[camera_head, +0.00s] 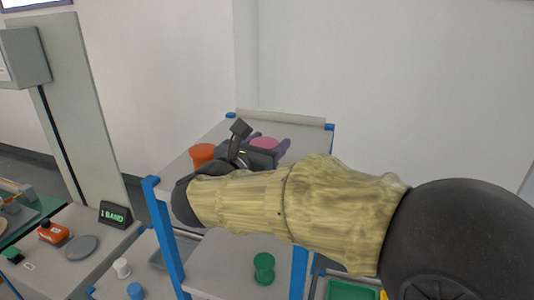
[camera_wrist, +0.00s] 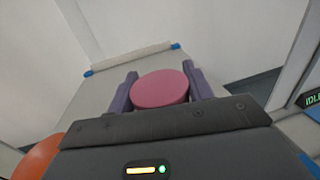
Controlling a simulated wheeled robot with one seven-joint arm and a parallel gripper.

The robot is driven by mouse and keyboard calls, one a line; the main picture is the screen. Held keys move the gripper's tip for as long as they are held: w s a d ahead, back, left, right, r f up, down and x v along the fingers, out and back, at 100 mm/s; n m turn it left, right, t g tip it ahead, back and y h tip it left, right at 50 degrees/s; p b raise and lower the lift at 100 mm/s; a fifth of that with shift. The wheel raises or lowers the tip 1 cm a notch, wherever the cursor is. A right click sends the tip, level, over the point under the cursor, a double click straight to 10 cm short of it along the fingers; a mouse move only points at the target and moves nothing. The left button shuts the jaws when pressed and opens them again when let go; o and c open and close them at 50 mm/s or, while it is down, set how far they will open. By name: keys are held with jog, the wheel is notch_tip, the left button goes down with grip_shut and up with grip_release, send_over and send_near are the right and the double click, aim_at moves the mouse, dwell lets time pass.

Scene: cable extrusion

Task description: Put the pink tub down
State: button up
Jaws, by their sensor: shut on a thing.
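The pink tub (camera_wrist: 160,89) is a round tub with a flat top, seen between the two purple fingers of my gripper (camera_wrist: 161,88) in the wrist view. The fingers are shut on its sides. In the head view the pink tub (camera_head: 263,143) shows beyond my wrist, with a purple finger (camera_head: 283,146) beside it, over the top shelf (camera_head: 215,141) of a blue-posted rack. I cannot tell whether the tub's base touches the shelf, because my gripper body hides it.
An orange tub (camera_head: 202,153) stands on the same top shelf, left of my gripper; it also shows in the wrist view (camera_wrist: 37,157). A white roll-like bar (camera_head: 281,117) runs along the shelf's back edge. A green spool-shaped tub (camera_head: 263,267) stands on the lower shelf.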

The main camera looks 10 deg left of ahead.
notch_tip(320, 180, down, 3)
jog(key=shift+w+r+p, duration=0.15)
jog(key=shift+p, duration=0.15)
jog(key=o, duration=1)
